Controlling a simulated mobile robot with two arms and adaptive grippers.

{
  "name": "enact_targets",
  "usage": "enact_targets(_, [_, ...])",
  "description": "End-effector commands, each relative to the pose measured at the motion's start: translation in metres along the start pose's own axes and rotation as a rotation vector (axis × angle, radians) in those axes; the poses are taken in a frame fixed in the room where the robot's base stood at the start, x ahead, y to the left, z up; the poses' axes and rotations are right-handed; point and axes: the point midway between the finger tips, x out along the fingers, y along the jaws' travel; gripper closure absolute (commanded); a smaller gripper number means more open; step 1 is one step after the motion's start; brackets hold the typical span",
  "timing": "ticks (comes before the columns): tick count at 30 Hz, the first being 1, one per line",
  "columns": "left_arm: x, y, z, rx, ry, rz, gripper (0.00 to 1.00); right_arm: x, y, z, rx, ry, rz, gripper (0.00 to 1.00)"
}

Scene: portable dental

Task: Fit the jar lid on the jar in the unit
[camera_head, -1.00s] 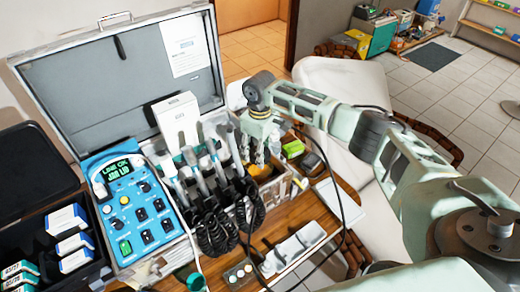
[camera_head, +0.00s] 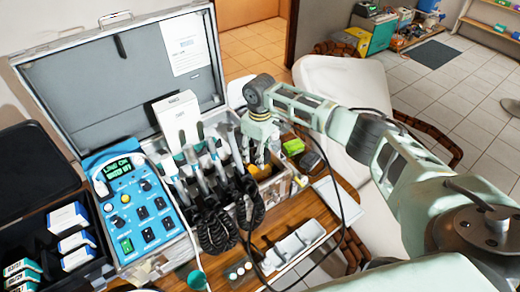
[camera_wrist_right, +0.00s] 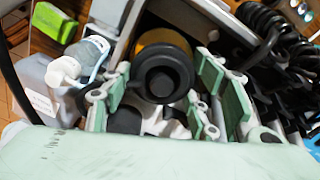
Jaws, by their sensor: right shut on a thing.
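In the right wrist view the jar lid (camera_wrist_right: 163,78) is a round black cap with a raised centre, lying between the fingers of my right gripper (camera_wrist_right: 160,88). An amber rim of the jar (camera_wrist_right: 160,38) shows just beyond the lid's far edge. The lid covers most of the jar; I cannot tell whether it is fully seated. In the head view my right gripper (camera_head: 262,152) points down into the right end of the open case unit, shut on the lid. The lid itself is hidden there. My left gripper is not in view.
The blue control panel (camera_head: 137,205) and several handpieces with black coiled hoses (camera_head: 215,225) stand left of my gripper. A grey tray (camera_head: 295,243) lies on the wooden table in front.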

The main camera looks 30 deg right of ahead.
Motion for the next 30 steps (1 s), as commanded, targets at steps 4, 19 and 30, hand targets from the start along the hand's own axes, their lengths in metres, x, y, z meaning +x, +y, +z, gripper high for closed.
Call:
enact_targets(4, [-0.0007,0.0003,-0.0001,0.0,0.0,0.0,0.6,0.0002,-0.0001,-0.0002,0.0,0.001,0.0,0.7])
enact_targets(19, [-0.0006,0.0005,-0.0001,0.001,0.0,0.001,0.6,0.0003,-0.0003,-0.0002,0.0,0.0,0.0,0.24])
enact_targets(30, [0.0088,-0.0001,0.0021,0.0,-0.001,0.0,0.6,-0.0004,0.0009,-0.0007,0.0,0.002,0.001,0.24])
